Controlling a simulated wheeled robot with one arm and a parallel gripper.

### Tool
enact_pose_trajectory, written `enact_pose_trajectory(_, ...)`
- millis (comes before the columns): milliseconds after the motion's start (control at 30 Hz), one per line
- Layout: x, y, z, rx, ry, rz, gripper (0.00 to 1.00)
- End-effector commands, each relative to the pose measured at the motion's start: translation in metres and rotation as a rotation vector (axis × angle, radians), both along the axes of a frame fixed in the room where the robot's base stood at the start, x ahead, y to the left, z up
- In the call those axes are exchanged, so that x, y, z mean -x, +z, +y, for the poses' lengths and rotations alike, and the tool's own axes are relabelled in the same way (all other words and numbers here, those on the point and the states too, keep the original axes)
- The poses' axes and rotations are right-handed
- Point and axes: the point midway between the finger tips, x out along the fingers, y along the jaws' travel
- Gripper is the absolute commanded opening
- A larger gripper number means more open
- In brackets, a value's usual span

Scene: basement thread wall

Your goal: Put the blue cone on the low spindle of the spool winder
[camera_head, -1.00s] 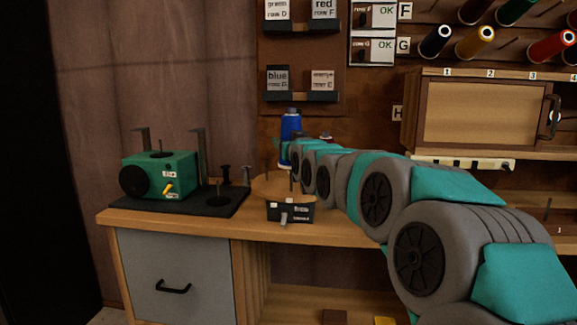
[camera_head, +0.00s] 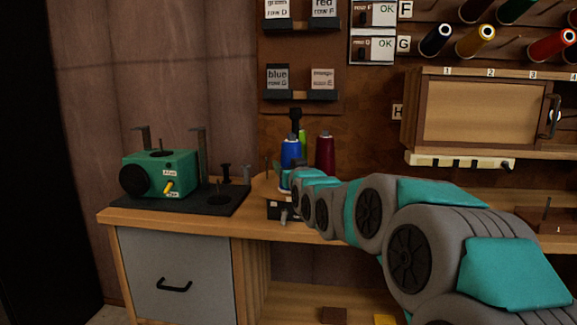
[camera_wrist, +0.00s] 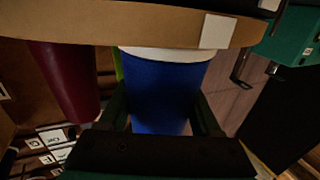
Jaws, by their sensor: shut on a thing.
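The blue cone (camera_head: 291,152) is upright over the round wooden turntable (camera_head: 262,187) on the bench. It also shows in the wrist view (camera_wrist: 165,92), between the two fingers of my gripper (camera_wrist: 165,112), which is shut on it. In the wrist view its pale base rim is right at the wooden disc's edge; I cannot tell whether it rests there. The spool winder (camera_head: 158,178) appears to be the green machine at the left. A thin spindle on a dark disc (camera_head: 218,198), which looks like the low one, stands bare on its base plate.
A crimson cone (camera_head: 325,152) stands right of the blue cone, with a lime green one (camera_head: 303,142) and a dark upright thing (camera_head: 295,118) close behind. Two tall brackets (camera_head: 201,155) rise by the winder. Small dark posts (camera_head: 226,175) stand at the plate's back right.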

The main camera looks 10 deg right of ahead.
Motion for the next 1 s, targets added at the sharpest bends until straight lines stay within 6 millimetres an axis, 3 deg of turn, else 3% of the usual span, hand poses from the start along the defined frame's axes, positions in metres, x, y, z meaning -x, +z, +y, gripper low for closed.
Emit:
enact_pose_trajectory(67, 0.0, -0.003, 0.0, 0.0, 0.0, 0.0, 0.01)
enact_pose_trajectory(100, 0.0, -0.003, 0.0, 0.0, 0.0, 0.0, 0.67)
enact_pose_trajectory(333, 0.0, -0.002, 0.0, 0.0, 0.0, 0.0, 0.93)
enact_pose_trajectory(700, 0.001, 0.002, 0.0, 0.0, 0.0, 0.0, 0.95)
enact_pose_trajectory(1000, 0.039, 0.001, -0.004, 0.0, -0.001, 0.0, 0.95)
